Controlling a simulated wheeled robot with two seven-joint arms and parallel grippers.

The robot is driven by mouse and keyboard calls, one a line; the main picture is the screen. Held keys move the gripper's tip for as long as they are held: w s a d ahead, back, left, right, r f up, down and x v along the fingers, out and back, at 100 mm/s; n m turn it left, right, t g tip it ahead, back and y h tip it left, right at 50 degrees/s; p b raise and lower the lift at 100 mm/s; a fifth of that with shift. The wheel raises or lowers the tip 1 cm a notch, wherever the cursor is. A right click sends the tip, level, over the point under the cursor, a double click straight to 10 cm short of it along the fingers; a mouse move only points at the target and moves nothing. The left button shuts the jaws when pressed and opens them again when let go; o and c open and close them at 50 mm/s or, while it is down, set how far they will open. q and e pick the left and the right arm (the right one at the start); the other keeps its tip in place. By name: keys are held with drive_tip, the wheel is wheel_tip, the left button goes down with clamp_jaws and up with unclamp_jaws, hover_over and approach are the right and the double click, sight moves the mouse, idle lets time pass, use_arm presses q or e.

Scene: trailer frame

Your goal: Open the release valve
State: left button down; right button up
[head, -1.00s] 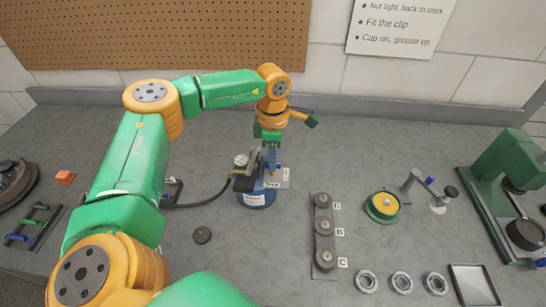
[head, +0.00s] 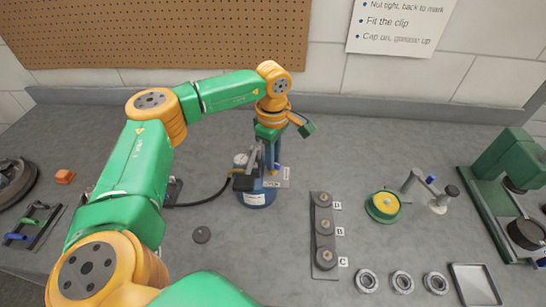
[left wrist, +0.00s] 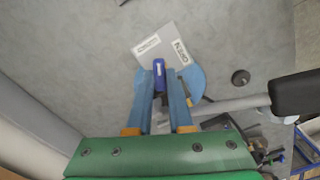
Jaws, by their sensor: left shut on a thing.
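The blue release valve lever (left wrist: 159,70) lies between the two blue fingers of my left gripper (left wrist: 161,80) in the left wrist view. My left gripper (head: 270,165) is shut on this lever, and the fingers hide part of it. The valve is on a round blue jack-like unit (head: 256,198) on the bench. A light plate beside it carries an "OPEN" label (left wrist: 180,52), beyond the fingertips in the left wrist view. My right gripper is not in view.
A black hose (head: 208,199) runs left from the blue unit, near a gauge (head: 240,159). The bench behind the unit is mostly clear.

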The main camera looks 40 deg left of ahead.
use_arm(q)
drive_tip(key=m, duration=1.2)
drive_tip(key=shift+b, duration=0.4)
drive_tip(key=shift+m, duration=0.4)
drive_tip(key=c, duration=0.8)
unclamp_jaws()
wheel_tip(320, 180, up, 7)
drive_tip(key=shift+r+b, duration=0.1)
drive_tip(key=shift+b, duration=0.65)
